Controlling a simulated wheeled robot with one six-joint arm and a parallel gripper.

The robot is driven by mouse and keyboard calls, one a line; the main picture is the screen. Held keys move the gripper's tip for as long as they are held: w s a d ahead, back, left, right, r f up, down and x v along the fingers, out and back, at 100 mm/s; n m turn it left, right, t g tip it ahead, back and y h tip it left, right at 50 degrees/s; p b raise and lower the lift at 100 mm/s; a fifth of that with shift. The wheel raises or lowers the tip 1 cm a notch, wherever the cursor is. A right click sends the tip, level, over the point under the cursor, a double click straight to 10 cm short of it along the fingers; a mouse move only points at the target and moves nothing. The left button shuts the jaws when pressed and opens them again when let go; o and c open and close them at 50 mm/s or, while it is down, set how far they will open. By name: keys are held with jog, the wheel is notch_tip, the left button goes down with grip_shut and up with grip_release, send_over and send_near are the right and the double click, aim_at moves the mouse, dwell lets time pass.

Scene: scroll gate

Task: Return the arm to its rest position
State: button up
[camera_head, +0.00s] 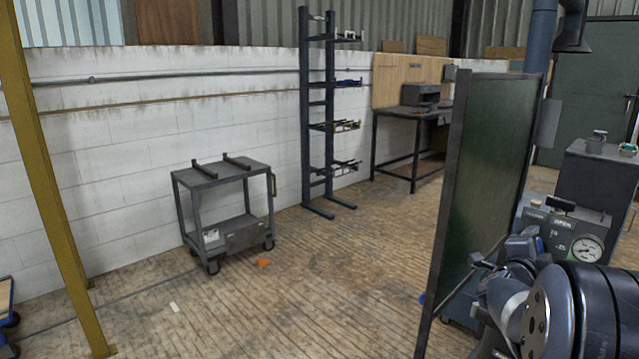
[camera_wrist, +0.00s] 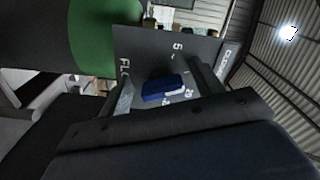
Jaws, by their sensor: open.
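My arm (camera_head: 570,310) reaches in from the lower right in the camera_head view, in front of a grey machine (camera_head: 532,215) with a round dial gauge (camera_head: 587,249). In the camera_wrist view my gripper (camera_wrist: 162,75) is open, with one finger at each side. A blue handle (camera_wrist: 163,88) with a pale part shows between the fingers, against a dark grey panel (camera_wrist: 150,47) with white lettering and numbers. I cannot tell whether the fingers touch the handle. The gripper's tips are not clear in the camera_head view.
A green screen (camera_head: 487,170) in a dark frame stands close left of my arm. A grey cart (camera_head: 222,172), a tall rack (camera_head: 306,110) and a workbench (camera_head: 408,112) stand along the white wall. A yellow post (camera_head: 45,190) is at left. The middle floor is mostly clear.

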jog(key=shift+s+a, duration=0.1)
jog(key=shift+a, duration=0.1)
jog(key=v, duration=1)
jog(key=x, duration=1)
jog(key=shift+d, duration=0.2)
jog(key=shift+w+f+m, duration=0.1)
jog(key=shift+w+m, duration=0.1)
jog(key=shift+m, duration=0.1)
jog(key=m+b, duration=0.1)
jog(key=m, duration=0.3)
jog(key=shift+s+a+b, duration=0.1)
jog(key=shift+b, duration=0.25)
jog(key=m, duration=0.1)
jog(key=m+b, duration=0.1)
jog(key=m, duration=0.3)
jog(key=shift+r, duration=0.35)
jog(key=m, duration=0.5)
jog(key=shift+r+b, duration=0.15)
jog(key=shift+b, duration=0.15)
jog(key=m, duration=0.5)
jog(key=shift+s+p, duration=0.15)
jog(key=shift+p, duration=0.2)
jog(key=shift+s+a, duration=0.15)
jog(key=shift+s, duration=0.1)
